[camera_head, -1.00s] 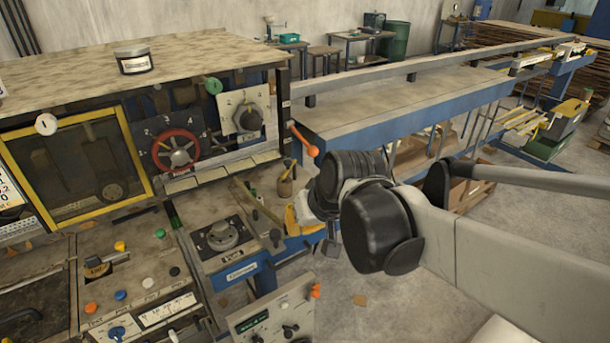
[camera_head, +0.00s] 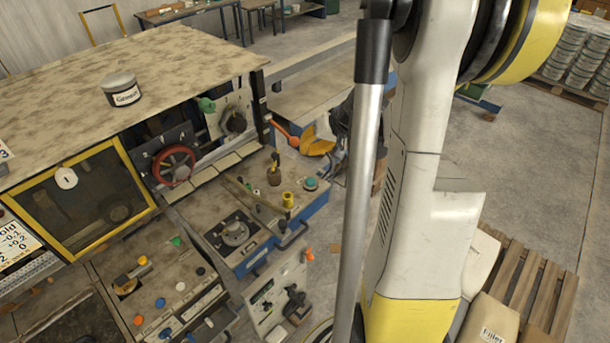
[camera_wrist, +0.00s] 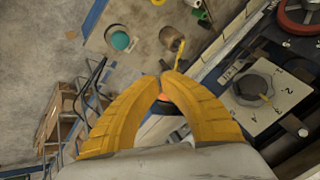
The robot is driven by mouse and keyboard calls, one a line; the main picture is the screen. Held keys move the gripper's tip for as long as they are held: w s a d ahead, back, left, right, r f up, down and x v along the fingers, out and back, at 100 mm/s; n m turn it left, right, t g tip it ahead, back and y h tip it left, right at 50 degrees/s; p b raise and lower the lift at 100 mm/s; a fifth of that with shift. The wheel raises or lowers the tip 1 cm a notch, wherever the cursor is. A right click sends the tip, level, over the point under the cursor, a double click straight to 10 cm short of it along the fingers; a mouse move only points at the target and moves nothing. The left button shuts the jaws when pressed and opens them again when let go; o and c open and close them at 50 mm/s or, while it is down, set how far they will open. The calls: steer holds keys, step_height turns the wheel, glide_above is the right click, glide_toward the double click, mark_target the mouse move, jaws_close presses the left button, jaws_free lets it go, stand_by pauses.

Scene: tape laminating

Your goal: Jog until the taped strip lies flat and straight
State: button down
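No taped strip can be made out in either view. My gripper (camera_wrist: 168,77) has yellow fingers whose tips meet in the wrist view. An orange patch (camera_wrist: 166,97) shows in the gap behind the tips; I cannot tell if the fingers touch it. In the head view my gripper (camera_head: 318,146) is beside the orange-knobbed lever (camera_head: 293,141) at the machine's right end. A teal round button (camera_head: 311,184) sits on the machine's right corner, and shows in the wrist view (camera_wrist: 120,41) left of my fingers. No jog label is readable.
A red handwheel (camera_head: 174,165) and a grey dial (camera_head: 235,123) are on the machine front, beside a yellow-framed window (camera_head: 50,225). A brush in a pot (camera_head: 274,175) stands near the button. A labelled tin (camera_head: 121,90) is on top. A pallet (camera_head: 530,290) lies on the floor at right.

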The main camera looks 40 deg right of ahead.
mark_target(307, 180)
steer(key=shift+f, duration=0.15)
step_height(307, 180, down, 9)
steer(key=b, duration=0.6)
steer(key=shift+r+b, duration=0.2)
steer(key=shift+b, duration=0.2)
stand_by(0.9)
steer(key=shift+f+b, duration=0.4)
steer(key=shift+b, duration=0.15)
